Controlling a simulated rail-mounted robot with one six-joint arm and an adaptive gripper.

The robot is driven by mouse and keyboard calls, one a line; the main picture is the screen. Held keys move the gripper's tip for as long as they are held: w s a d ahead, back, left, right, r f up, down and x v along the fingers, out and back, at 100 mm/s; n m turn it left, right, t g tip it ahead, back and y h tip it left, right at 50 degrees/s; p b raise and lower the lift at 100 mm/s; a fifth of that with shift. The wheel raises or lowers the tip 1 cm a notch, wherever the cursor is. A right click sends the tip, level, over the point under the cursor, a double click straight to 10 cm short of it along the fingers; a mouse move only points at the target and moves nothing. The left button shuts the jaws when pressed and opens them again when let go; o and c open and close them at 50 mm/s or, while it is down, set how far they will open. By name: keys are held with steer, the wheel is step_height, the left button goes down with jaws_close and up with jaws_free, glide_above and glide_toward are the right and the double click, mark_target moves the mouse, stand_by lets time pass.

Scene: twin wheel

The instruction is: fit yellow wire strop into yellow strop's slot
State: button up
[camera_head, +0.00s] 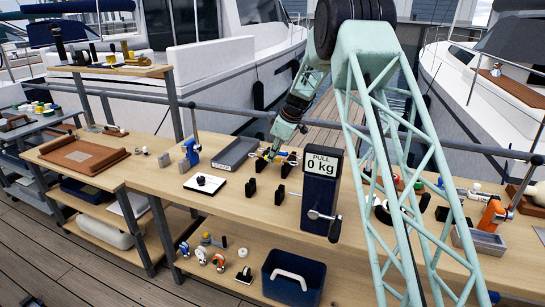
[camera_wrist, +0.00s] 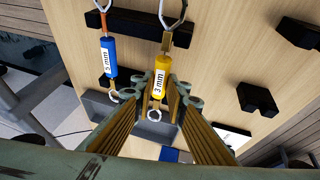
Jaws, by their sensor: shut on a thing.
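The yellow wire strop (camera_wrist: 161,78), labelled "3 mm", has wire loops at its ends and shows between the fingers of my gripper (camera_wrist: 163,92). My gripper is shut on it. In the head view my gripper (camera_head: 268,155) is over the middle of the workbench, and the strop in it is too small to make out clearly. A blue strop (camera_wrist: 108,58), labelled "5 mm", hangs or lies just left of the yellow one in the wrist view. A black bar (camera_wrist: 125,30) lies behind the upper ends of both. I cannot tell which slot is the yellow strop's.
Black blocks (camera_wrist: 256,99) stand on the wooden bench; they also show in the head view (camera_head: 250,188). A dark blue pull gauge (camera_head: 322,190) reading 0 kg stands right of my gripper. A grey tray (camera_head: 236,152) and a white plate (camera_head: 205,184) lie to the left.

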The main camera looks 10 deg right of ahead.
steer(key=shift+f+b, duration=0.9)
steer(key=shift+f, duration=0.1)
steer(key=o, duration=0.9)
steer(key=shift+o, duration=0.2)
steer(key=shift+r, duration=0.15)
steer(key=v, duration=1.1)
steer(key=shift+s+r, duration=0.25)
steer(key=shift+r, duration=0.05)
steer(key=shift+d, duration=0.15)
